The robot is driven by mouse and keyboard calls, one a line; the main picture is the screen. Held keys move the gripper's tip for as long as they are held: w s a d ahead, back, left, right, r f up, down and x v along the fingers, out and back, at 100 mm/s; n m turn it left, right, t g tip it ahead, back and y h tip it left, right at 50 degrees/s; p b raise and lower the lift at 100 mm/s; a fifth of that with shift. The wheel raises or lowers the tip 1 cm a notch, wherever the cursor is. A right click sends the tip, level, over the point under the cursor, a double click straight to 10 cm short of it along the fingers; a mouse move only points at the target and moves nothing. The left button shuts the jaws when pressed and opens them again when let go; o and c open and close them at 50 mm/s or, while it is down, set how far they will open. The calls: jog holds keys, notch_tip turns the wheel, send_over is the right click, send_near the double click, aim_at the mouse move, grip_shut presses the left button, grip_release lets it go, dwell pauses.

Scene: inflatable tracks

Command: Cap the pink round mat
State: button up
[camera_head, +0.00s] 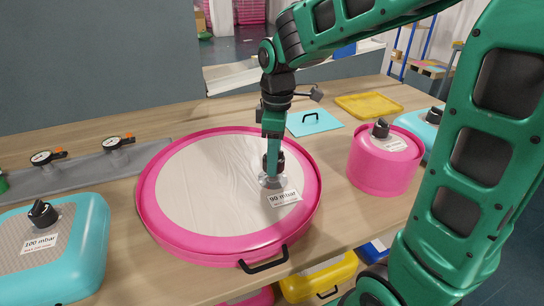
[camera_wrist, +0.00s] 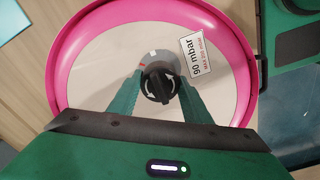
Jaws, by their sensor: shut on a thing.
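The pink round mat (camera_head: 228,244) is a wide, low disc with a beige top, lying on the wooden table in the head view. It also fills much of the wrist view (camera_wrist: 232,28). Its label reads 90 mbar. A black cap (camera_wrist: 158,84) with white arrows sits at the valve spot on the mat's top, beside the label. My gripper (camera_wrist: 156,86) points down over the mat, its two green fingers on either side of the cap and shut on it. In the head view my gripper (camera_head: 272,172) hides part of the cap and valve.
A turquoise mat (camera_head: 92,250) labelled 100 mbar with a black cap stands at left. A pink drum (camera_head: 378,168) with a black cap stands at right. Gauges (camera_head: 115,143) lie on a grey strip at back left. A turquoise sheet (camera_head: 314,122) and yellow tray (camera_head: 368,106) lie behind.

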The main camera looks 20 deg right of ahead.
jog(key=shift+f, duration=1.95)
jog(key=n, duration=0.3)
jog(key=shift+n, duration=1.1)
jog(key=n, duration=0.2)
jog(key=shift+n, duration=1.6)
jog(key=n, duration=0.4)
jog(key=shift+n, duration=0.3)
